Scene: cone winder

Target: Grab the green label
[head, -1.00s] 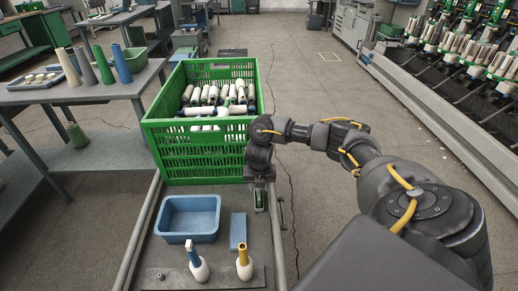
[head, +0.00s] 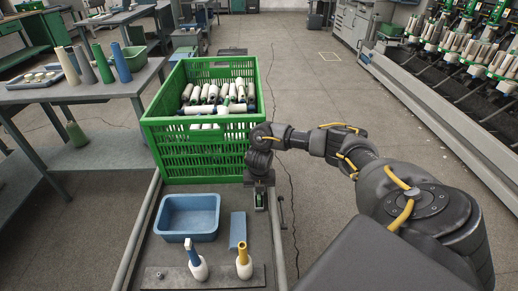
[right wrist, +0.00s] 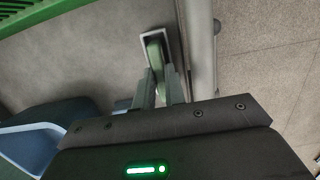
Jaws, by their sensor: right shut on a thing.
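My right gripper (head: 259,195) points down at the right side of the cart, just in front of the green crate. In the right wrist view, its two fingers (right wrist: 160,88) are closed on the green label (right wrist: 156,52). The label sits within a pale, narrow frame-like holder. The fingers hide the label's near part. In the head view only a small green patch shows below the gripper. My left gripper is not in view.
The green crate (head: 205,150) full of yarn cones stands behind. A rail runs along the cart's right edge.

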